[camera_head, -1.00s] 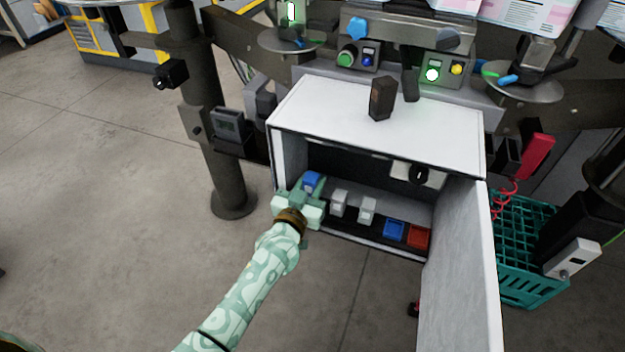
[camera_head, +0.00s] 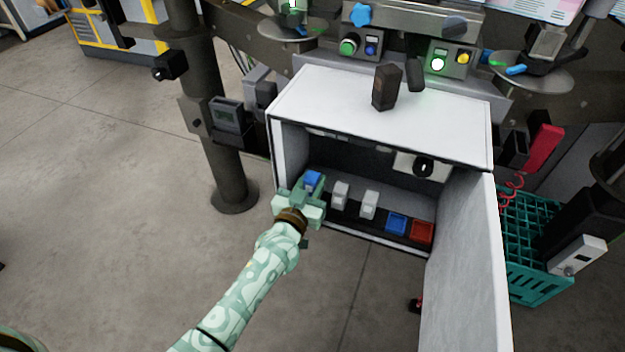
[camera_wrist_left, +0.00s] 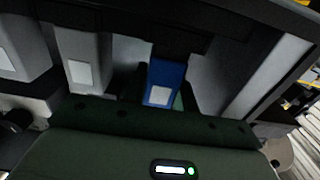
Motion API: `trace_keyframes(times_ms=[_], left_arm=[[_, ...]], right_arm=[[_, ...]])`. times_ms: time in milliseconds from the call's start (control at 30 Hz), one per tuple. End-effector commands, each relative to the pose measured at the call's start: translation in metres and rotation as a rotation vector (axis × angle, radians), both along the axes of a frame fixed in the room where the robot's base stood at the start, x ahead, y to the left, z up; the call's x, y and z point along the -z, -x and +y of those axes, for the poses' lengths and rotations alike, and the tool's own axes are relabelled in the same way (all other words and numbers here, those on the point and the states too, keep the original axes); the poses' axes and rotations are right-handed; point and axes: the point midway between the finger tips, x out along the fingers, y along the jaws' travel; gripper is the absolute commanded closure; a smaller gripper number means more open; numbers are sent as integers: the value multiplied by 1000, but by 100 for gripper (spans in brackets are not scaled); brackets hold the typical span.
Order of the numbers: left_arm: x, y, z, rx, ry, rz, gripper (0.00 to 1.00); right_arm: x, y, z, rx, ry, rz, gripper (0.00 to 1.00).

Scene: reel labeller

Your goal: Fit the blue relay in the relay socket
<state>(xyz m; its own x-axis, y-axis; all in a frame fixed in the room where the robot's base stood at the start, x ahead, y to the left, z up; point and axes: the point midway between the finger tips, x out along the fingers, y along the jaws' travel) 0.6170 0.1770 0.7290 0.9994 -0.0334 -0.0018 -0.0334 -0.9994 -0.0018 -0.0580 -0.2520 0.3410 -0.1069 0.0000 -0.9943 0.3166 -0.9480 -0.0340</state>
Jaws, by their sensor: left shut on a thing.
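My left gripper (camera_head: 308,190) is shut on the blue relay (camera_head: 312,180) at the left end of the open white cabinet (camera_head: 375,112). In the left wrist view the blue relay (camera_wrist_left: 163,83) stands in line with two grey relays, against a dark socket block (camera_wrist_left: 178,42). Whether it is seated in the relay socket or only touching it, I cannot tell. In the head view the grey relays (camera_head: 340,195) and (camera_head: 369,204) stand on a dark rail to the right of my gripper. My right gripper is not in view.
A blue block (camera_head: 396,224) and a red block (camera_head: 421,232) sit further right in the cabinet. The cabinet door (camera_head: 465,265) stands open on the right. A dark post (camera_head: 222,150) is close on the left. A teal crate (camera_head: 535,285) is beyond the door.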

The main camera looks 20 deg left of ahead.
Motion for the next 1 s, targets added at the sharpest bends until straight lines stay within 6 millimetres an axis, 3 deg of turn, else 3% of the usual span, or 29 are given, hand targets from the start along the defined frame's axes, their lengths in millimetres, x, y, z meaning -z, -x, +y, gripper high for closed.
trace_keyframes(times_ms=[367, 400, 467, 767, 867, 1000], left_arm=[[4, 0, 0, 0, 1, -1, 94], [4, 0, 0, 0, 1, -1, 60], [4, 0, 0, 0, 0, -1, 46], [3, 3, 1, -2, -1, 0, 46], [2, 13, 2, -3, -1, -1, 46], [-1, 45, 3, -2, -2, 0, 46]], right_arm=[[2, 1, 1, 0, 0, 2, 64], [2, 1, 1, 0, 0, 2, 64], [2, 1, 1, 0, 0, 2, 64], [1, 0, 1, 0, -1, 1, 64], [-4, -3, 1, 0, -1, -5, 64], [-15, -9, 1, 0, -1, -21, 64]])
